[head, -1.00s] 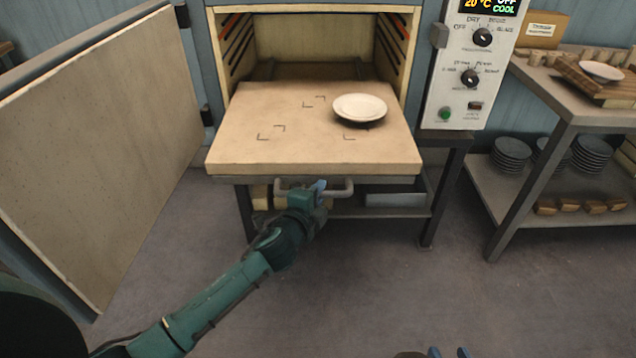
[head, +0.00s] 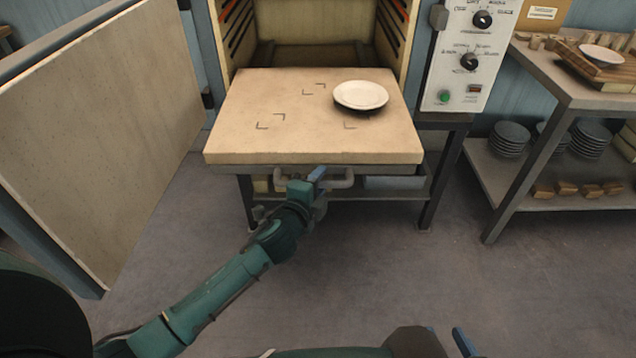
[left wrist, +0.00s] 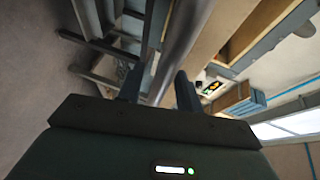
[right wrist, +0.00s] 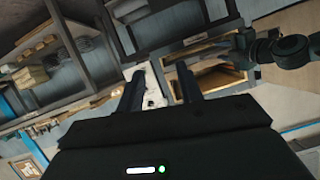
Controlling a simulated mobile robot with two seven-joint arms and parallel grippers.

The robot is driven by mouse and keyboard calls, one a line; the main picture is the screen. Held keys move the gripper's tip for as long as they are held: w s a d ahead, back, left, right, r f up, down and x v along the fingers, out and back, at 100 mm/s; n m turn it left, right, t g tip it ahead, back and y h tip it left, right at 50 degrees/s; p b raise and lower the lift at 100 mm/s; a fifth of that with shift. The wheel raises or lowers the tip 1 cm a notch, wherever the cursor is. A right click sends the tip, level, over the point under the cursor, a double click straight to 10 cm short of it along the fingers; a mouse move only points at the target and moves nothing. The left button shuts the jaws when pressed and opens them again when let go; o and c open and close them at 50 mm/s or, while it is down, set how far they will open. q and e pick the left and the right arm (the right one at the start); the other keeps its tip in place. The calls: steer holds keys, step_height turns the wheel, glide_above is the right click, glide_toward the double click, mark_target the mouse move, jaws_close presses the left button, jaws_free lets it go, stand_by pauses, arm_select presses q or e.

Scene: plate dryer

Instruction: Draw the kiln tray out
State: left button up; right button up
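The kiln tray (head: 240,130) is a flat beige slab extending well out of the open kiln, its rear still at the kiln mouth. A white plate (head: 360,95) lies on its right half. A grey bar handle (head: 341,182) runs below the tray's front edge; it also shows in the left wrist view (left wrist: 186,40). My left gripper (head: 318,174) is at the handle, its fingers apart with the bar appearing between them; contact is unclear. My right gripper (right wrist: 160,72) has its fingers apart, with nothing visibly held. It is partly cut off at the head view's bottom.
The kiln door (head: 95,150) stands open at left. The control panel (head: 464,65) is right of the opening. A side table (head: 520,65) holds a white plate on a wooden board, with stacked dark plates (head: 510,138) on its lower shelf. The floor in front is clear.

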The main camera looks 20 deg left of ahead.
steer(key=shift+d, duration=0.1)
arm_select(q)
steer(key=p+v, duration=0.1)
steer(key=v, duration=1.2)
steer(key=shift+s, duration=0.1)
arm_select(e)
steer(key=shift+a+f, duration=0.15)
steer(key=shift+a, duration=0.1)
steer(key=shift+w+r, duration=0.1)
steer(key=shift+r, duration=0.15)
